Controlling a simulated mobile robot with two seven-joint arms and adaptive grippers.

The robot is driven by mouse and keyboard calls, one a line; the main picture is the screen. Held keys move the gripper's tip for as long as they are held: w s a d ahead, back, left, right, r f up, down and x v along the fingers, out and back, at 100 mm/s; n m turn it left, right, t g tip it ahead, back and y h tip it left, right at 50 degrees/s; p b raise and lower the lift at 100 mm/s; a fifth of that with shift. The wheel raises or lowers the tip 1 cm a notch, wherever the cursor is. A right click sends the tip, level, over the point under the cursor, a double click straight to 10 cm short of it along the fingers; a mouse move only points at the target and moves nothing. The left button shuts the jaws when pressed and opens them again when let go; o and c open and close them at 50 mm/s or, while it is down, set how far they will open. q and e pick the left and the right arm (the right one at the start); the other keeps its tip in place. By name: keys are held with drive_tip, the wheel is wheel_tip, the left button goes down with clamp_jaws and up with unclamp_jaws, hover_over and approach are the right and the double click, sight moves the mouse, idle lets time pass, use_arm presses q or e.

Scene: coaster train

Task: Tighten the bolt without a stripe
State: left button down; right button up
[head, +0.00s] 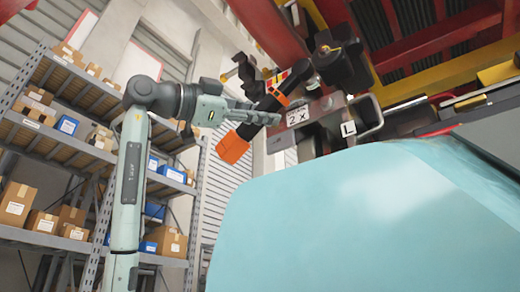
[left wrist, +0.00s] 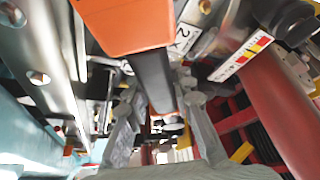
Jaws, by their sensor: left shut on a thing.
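My left gripper (head: 262,114) reaches up from the left in the head view. It is shut on a black and orange power tool (head: 283,96), whose orange end (head: 233,147) hangs low. In the left wrist view the tool's black handle (left wrist: 155,82) runs between the fingers (left wrist: 160,104). The tool's upper end is close to dark parts under the train, and I cannot tell whether it touches them. My right gripper is not in view.
White labels, "2 X" (head: 298,117) and "L" (head: 348,128), mark the grey underframe beside the tool. Red and yellow beams (head: 440,45) lie above. Shelves with boxes (head: 50,150) stand at the left. A large pale blue surface, possibly mine, hides the lower right.

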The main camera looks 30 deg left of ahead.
use_arm(q)
drive_tip(key=shift+w+r, duration=0.15)
drive_tip(key=shift+w, duration=0.2)
drive_tip(key=w+p, duration=0.1)
drive_tip(key=w, duration=0.2)
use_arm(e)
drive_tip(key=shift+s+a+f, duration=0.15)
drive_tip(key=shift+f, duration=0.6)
use_arm(q)
drive_tip(key=shift+w, duration=0.95)
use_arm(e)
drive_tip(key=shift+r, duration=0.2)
use_arm(q)
drive_tip(key=shift+w+p, duration=0.65)
drive_tip(key=shift+w, duration=0.35)
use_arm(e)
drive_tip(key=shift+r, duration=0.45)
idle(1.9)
